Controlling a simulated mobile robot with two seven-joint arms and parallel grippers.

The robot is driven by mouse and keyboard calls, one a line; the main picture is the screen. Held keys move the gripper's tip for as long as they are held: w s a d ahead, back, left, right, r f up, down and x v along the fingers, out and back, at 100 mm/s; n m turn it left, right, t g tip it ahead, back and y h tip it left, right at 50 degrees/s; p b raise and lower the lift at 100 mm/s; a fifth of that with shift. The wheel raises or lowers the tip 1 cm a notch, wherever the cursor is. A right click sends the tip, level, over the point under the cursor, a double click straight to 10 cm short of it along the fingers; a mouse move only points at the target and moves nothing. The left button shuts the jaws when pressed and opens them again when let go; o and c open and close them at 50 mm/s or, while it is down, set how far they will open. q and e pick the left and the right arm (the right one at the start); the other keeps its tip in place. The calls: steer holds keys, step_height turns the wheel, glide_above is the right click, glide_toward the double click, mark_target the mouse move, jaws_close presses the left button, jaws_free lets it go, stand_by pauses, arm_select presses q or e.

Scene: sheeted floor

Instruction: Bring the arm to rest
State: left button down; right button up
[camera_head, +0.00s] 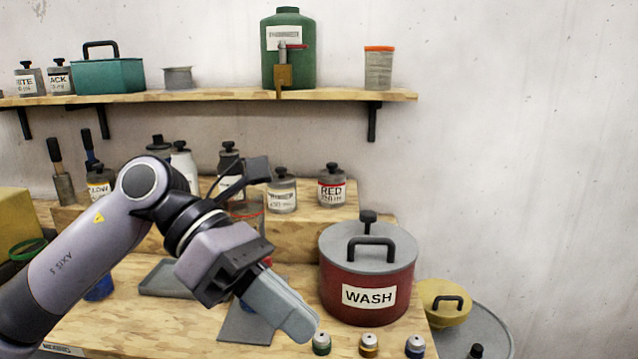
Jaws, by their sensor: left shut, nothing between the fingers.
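My left arm (90,250) comes in from the left and reaches over the wooden workbench. My left gripper (303,326) points down and to the right, its grey fingers shut together with nothing seen between them. Its fingertips show just left of a small green-banded jar (321,343) near the bench front; whether they touch cannot be told. My right gripper is not in view.
A red WASH pot (340,295) with a grey lid stands right of the gripper. Small jars (368,345) line the front. A raised step behind holds labelled jars, including RED (332,190). A wall shelf (220,96) runs above. A yellow lidded pot (440,300) stands at right.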

arm_select(q)
steer(key=w+a+f+m+t, duration=0.3)
steer(key=f+m+t, duration=0.3)
steer(key=m+t, duration=0.3)
steer(key=w+a+f+m+t, duration=0.25)
steer(key=f+m+t, duration=0.4)
steer(key=m, duration=0.55)
steer(key=w+a+f+m+t, duration=0.25)
steer(key=f+m+t, duration=0.35)
steer(key=m+t, duration=0.3)
steer(key=s+a+f+n+g+y, duration=0.4)
steer(key=s+f, duration=0.4)
steer(key=f, duration=0.4)
steer(key=s+a+f+n+g+y, duration=0.4)
steer(key=s+f, duration=0.4)
steer(key=f, duration=0.4)
steer(key=shift+s+a+n+g, duration=0.15)
steer(key=shift+a+n+g, duration=0.4)
steer(key=shift+a+n, duration=0.3)
